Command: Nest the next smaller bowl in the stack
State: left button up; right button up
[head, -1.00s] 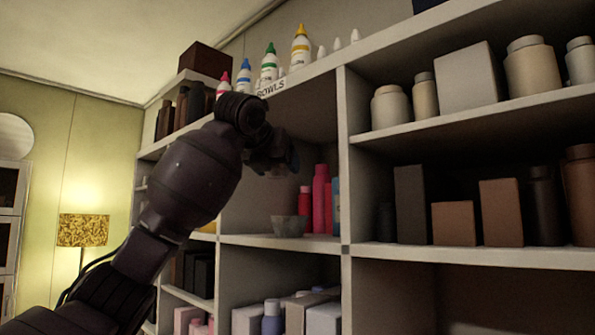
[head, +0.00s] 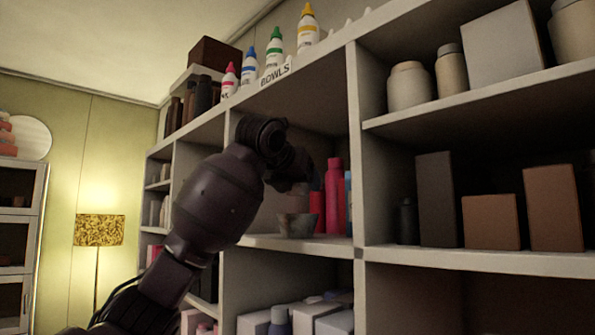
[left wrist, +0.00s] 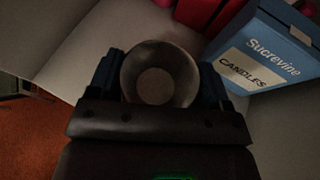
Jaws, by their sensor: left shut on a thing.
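A grey stone-like bowl (head: 297,226) stands upright on the middle shelf under the BOWLS label. My left gripper (head: 298,184) is just above it in the head view, dark against the cubby. In the left wrist view, a round bowl (left wrist: 160,85) with a paler disc at its bottom sits between the blue fingers of my left gripper (left wrist: 160,88), which is shut on it. In the head view the held bowl is too dark to make out clearly. Whether it touches the bowl on the shelf cannot be told. My right gripper is out of view.
A blue box labelled CANDLES (left wrist: 262,48) is to the right in the wrist view. A cubby divider (head: 354,150) closes the right side. The shelf (head: 262,241) left of the bowl is partly clear.

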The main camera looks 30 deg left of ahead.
aim_at(293, 194)
pick_arm(q)
jog(key=shift+f, duration=1.75)
jog(key=o, duration=1)
jog(key=shift+r, duration=3.5)
